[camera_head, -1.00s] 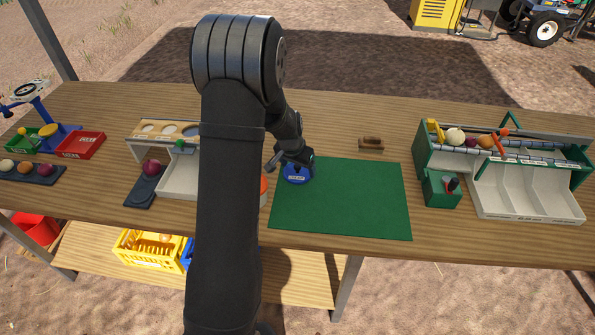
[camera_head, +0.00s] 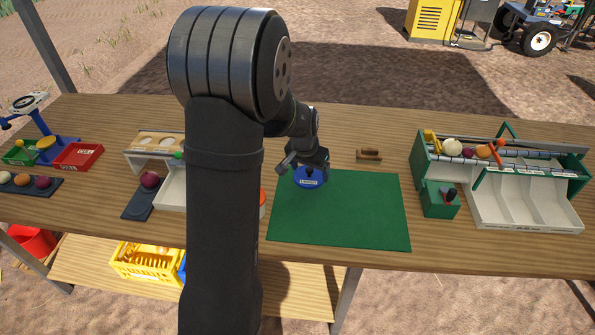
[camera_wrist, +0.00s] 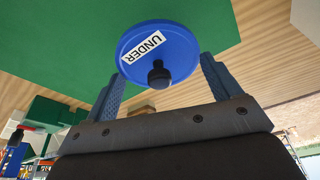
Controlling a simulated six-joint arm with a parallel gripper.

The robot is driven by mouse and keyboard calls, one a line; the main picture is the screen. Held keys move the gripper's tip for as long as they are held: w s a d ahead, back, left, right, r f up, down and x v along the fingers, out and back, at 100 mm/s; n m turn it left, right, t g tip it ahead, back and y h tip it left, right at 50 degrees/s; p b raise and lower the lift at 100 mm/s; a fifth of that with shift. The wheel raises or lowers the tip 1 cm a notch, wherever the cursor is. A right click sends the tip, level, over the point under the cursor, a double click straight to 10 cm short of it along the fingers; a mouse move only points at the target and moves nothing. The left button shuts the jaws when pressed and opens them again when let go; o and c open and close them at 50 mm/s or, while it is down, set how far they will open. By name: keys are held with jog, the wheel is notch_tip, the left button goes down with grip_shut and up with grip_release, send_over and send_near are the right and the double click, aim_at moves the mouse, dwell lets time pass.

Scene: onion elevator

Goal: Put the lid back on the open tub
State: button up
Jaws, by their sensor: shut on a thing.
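A round blue lid (camera_head: 309,178) with a white label hangs at my gripper (camera_head: 306,165), over the far left corner of the green mat. In the wrist view the lid (camera_wrist: 180,55) shows its label "UNDER" and a black knob (camera_wrist: 159,75) between my gripper's fingers (camera_wrist: 162,67). My gripper is shut on the lid; the exact contact is hard to make out. A white and orange thing, perhaps the open tub (camera_head: 262,204), shows just right of my arm, which hides most of it.
The green mat (camera_head: 345,220) is otherwise bare. A small wooden block (camera_head: 369,154) lies behind it. A green and white sorter (camera_head: 525,205) stands at the right. A small white ramp unit (camera_head: 172,190), a red tray (camera_head: 78,156) and a scale (camera_head: 28,102) stand at the left.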

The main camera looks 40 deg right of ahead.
jog(key=s+d+r, duration=0.1)
jog(key=s+r, duration=0.2)
jog(key=s, duration=0.2)
jog(key=w+a+r+n+t+y, duration=0.1)
jog(key=w+a+r+n, duration=0.15)
jog(key=w+a, duration=0.85)
jog(key=w+a+r+n, duration=0.1)
jog(key=w+a+n, duration=0.2)
jog(key=w+a, duration=0.8)
jog(key=shift+n, duration=0.25)
jog(key=shift+s+a+f, duration=0.65)
jog(key=shift+s+f, duration=0.05)
jog(key=shift+f, duration=0.45)
jog(key=shift+s+a+f, duration=0.65)
jog(key=shift+f, duration=0.45)
jog(key=shift+s+a+f, duration=0.65)
jog(key=shift+s+f, duration=0.05)
jog(key=shift+f, duration=0.45)
jog(key=shift+f, duration=0.15)
jog(key=o, duration=0.9)
jog(key=shift+c, duration=0.2)
